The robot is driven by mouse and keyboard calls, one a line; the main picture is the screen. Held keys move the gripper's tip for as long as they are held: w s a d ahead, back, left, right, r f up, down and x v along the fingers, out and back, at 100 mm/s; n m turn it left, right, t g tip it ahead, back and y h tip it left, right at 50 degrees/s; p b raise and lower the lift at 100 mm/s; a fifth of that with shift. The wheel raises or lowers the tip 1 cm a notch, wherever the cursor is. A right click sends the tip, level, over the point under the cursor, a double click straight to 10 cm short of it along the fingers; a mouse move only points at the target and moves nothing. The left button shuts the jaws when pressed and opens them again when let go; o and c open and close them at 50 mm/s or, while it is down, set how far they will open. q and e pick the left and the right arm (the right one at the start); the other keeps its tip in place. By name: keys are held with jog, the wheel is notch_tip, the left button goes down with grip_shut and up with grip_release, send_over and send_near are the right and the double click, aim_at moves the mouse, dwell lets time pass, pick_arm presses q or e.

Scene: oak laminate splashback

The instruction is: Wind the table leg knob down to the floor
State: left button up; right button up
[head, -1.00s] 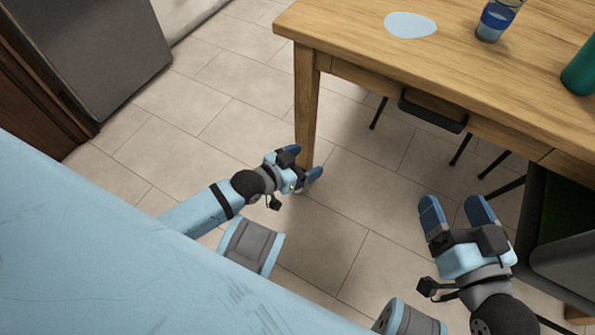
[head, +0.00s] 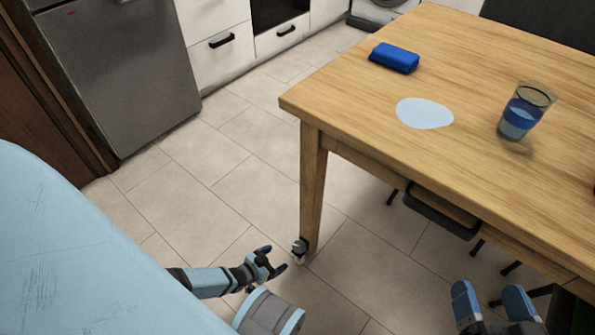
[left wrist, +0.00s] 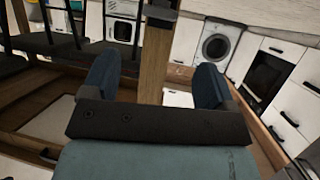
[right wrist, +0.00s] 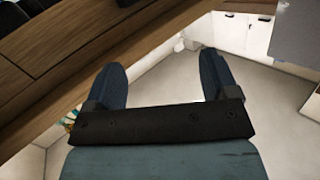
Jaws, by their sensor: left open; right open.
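The wooden table leg (head: 312,190) stands at the table's near left corner. At its bottom is a dark fitting with a small pale knob (head: 299,259). I cannot tell whether the foot touches the floor. My left gripper (head: 284,259) is open and empty, just left of the knob and apart from it. In the left wrist view the leg (left wrist: 154,65) shows beyond and between the open fingers, with a dark block across it at the top edge. My right gripper (head: 488,290) is open and empty at the lower right, with nothing between its fingers in the right wrist view (right wrist: 158,75).
The tiled floor left of the leg is clear.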

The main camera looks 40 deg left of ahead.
aim_at(299, 246)
pick_arm(q)
jog(key=b+x, duration=0.4)
jog(key=x, duration=0.5)
jog(key=shift+w+d+f, duration=0.1)
jog(key=shift+w+f, duration=0.15)
jog(key=shift+f, duration=0.1)
jog(key=shift+w+b, duration=0.25)
jog(key=shift+b, duration=0.1)
jog(key=shift+w+d, duration=0.1)
jog(key=shift+w, duration=0.05)
pick_arm(e)
jog(key=w+n, duration=0.1)
jog(key=w+d+r+n+t, duration=0.1)
jog(key=w+d+n+t+y, duration=0.1)
jog(key=n, duration=0.1)
jog(key=shift+r, duration=0.3)
pick_arm(q)
jog(key=c, duration=0.9)
jog(key=shift+c, duration=0.2)
pick_arm(e)
jog(key=shift+a+f, duration=0.1)
jog(key=shift+f, duration=0.25)
